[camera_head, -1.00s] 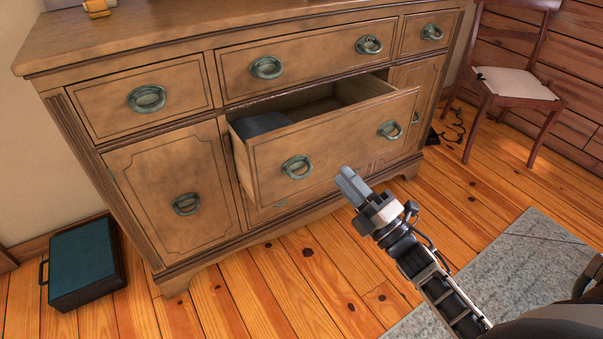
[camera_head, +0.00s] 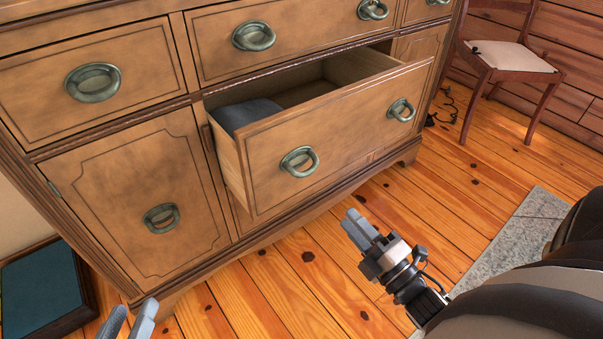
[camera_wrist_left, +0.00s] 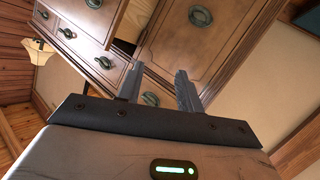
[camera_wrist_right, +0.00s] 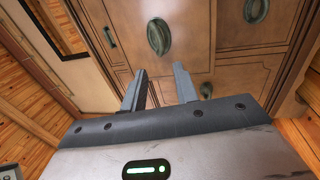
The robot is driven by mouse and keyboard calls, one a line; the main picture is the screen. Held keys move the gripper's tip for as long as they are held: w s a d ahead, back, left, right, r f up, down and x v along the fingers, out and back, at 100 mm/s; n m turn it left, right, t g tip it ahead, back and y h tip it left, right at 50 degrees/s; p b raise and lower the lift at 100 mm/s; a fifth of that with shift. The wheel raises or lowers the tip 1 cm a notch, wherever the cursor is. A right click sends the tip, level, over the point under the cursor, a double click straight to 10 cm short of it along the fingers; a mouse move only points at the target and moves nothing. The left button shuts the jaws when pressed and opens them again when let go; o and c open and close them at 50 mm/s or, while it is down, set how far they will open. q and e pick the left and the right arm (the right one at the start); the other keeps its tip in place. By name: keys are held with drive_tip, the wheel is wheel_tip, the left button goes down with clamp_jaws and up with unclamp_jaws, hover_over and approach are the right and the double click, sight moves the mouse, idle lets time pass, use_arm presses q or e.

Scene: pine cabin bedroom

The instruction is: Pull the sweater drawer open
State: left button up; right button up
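The sweater drawer (camera_head: 345,125) is the wide drawer below the top row of the wooden dresser. It stands pulled partly out, with a folded grey-blue cloth (camera_head: 245,113) inside at the left. Its front has two ring handles, a left one (camera_head: 299,162) and a right one (camera_head: 401,110). My right gripper (camera_head: 352,224) is below and in front of the drawer, apart from it. Its fingers are apart and empty in the right wrist view (camera_wrist_right: 160,78). My left gripper (camera_head: 128,318) is low at the bottom left edge, clear of the drawer. Its fingers are apart and empty in the left wrist view (camera_wrist_left: 157,75).
Closed drawers and a door panel (camera_head: 135,195) surround the open drawer. A dark teal case (camera_head: 42,290) is on the floor at the lower left. A wooden chair (camera_head: 510,55) stands at the upper right. A grey rug (camera_head: 520,235) lies right. Plank floor in front is bare.

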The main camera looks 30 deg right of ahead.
sight(307, 169)
drive_tip(key=b+x, duration=0.2)
drive_tip(key=x, duration=1.3)
drive_tip(key=shift+w+a+r+b, duration=0.15)
drive_tip(key=shift+w+b, duration=0.05)
drive_tip(key=shift+b, duration=0.1)
use_arm(q)
drive_tip(key=shift+d+r+n+t+h, duration=0.3)
drive_tip(key=shift+d+r+n+h, duration=0.1)
drive_tip(key=shift+r+n+h, duration=0.15)
use_arm(e)
clamp_jaws()
